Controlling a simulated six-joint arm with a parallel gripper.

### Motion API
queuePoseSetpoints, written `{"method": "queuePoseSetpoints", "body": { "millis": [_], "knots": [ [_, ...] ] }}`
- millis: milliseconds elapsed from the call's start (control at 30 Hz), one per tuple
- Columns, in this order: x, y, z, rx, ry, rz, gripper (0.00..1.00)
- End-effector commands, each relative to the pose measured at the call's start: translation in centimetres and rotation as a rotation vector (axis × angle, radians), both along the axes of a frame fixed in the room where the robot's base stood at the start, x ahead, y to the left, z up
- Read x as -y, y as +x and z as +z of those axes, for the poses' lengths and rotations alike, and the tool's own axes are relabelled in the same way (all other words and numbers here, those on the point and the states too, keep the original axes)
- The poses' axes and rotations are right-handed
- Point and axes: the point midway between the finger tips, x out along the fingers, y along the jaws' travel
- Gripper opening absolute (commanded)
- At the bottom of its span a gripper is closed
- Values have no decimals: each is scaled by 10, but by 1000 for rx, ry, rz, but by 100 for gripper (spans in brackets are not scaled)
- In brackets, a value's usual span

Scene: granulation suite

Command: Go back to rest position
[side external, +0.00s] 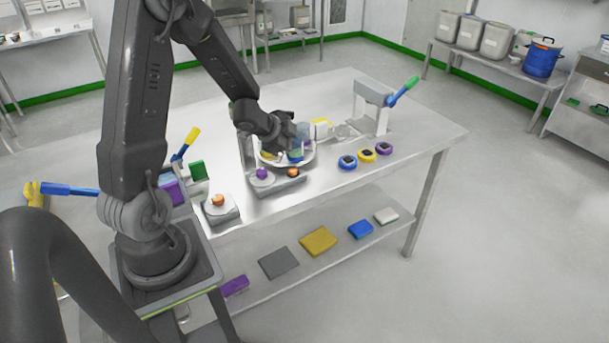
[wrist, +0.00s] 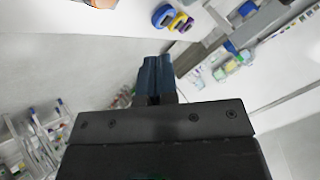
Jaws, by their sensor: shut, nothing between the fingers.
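My gripper (side external: 285,136) is over the far middle of the steel bench (side external: 350,185), in front of or above a round pale dish (side external: 270,160) with blue and clear items; the side view does not show whether it touches them. In the wrist view, the gripper's two dark blue fingers (wrist: 157,65) are pressed together with nothing between them. My arm reaches forward from its base and bends down at the elbow.
Blue, yellow and purple rings (side external: 366,155) lie right of the dish. A press with a blue-handled lever (side external: 375,105) stands behind them. Button boxes (side external: 277,184) sit nearer my base. A lower shelf holds a yellow pad (side external: 318,241) and others.

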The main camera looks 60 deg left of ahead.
Motion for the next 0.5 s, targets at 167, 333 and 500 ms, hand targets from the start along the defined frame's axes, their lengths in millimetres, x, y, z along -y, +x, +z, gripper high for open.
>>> {"method": "queuePoseSetpoints", "body": {
  "millis": [167,333,500],
  "knots": [
    [18,4,49,22,47,131,0],
    [58,-17,109,28,17,332,0],
    [112,-60,149,-9,-112,478,0]
  ]
}}
